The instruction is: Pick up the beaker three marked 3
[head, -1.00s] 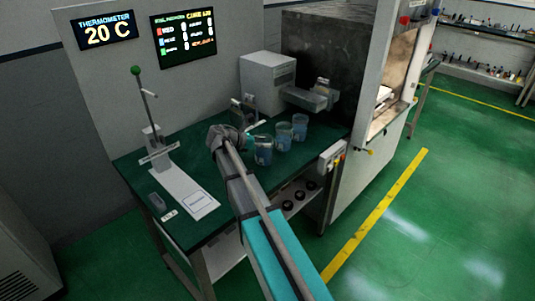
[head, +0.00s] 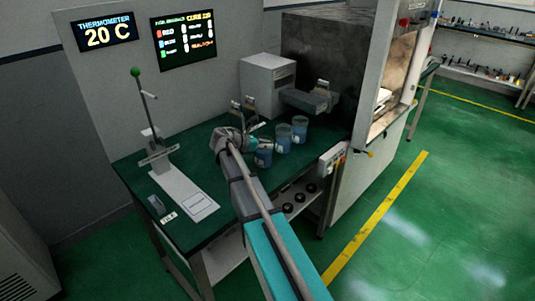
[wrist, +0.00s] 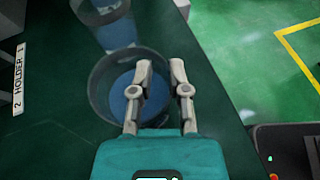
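Three clear beakers with blue liquid stand in a row on the green bench: the nearest (head: 264,157), the middle (head: 283,141) and the far one (head: 299,130). Their number marks are not readable, so I cannot tell which is beaker three. My gripper (wrist: 162,66) is open above one beaker (wrist: 97,92) in the wrist view. Its left finger overlaps the beaker's mouth and its right finger lies by the right rim; contact is unclear. Another beaker (wrist: 117,33) stands just beyond.
A holder label (wrist: 19,80) lies left of the beakers. A stand with a green ball (head: 135,72) is at the bench's left. A white box (head: 267,82) and a dark chamber (head: 325,55) stand behind. Open green floor (head: 450,200) lies to the right.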

